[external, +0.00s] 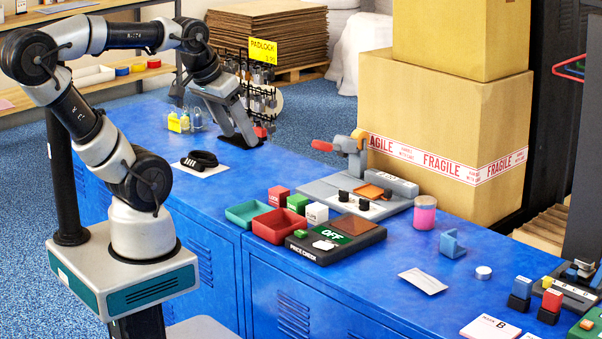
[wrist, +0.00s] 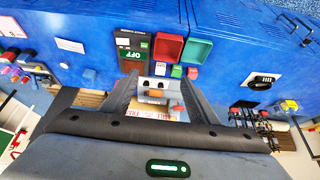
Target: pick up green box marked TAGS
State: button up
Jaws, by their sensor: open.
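A small green box (external: 297,203) stands on the blue counter between a red box (external: 278,196) and a white box (external: 317,213). Its lettering is too small to read. In the wrist view the green box (wrist: 176,72) lies ahead of the fingers, just beyond the red tray. My gripper (external: 240,138) is open and empty, pointing down over the counter to the left of and behind the green box, well apart from it. Its two fingers (wrist: 158,82) frame the wrist view.
A red tray (external: 279,226) and a green tray (external: 247,213) sit beside the boxes. A price-check unit (external: 336,241) is in front. A grey machine with a red handle (external: 350,150) stands behind. A padlock rack (external: 260,85) is near my gripper. The counter's front middle is mostly clear.

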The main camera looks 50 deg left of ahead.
jog(key=shift+w, duration=0.1)
jog(key=g+p, duration=0.3)
jog(key=g, duration=0.3)
send_over(298, 197)
notch_tip(298, 197, down, 9)
jog(key=shift+m, duration=0.3)
notch_tip(298, 197, down, 17)
jog(key=b, duration=0.4)
jog(key=shift+f, duration=0.15)
jog(key=c, duration=1.1)
jog(key=shift+c, duration=0.2)
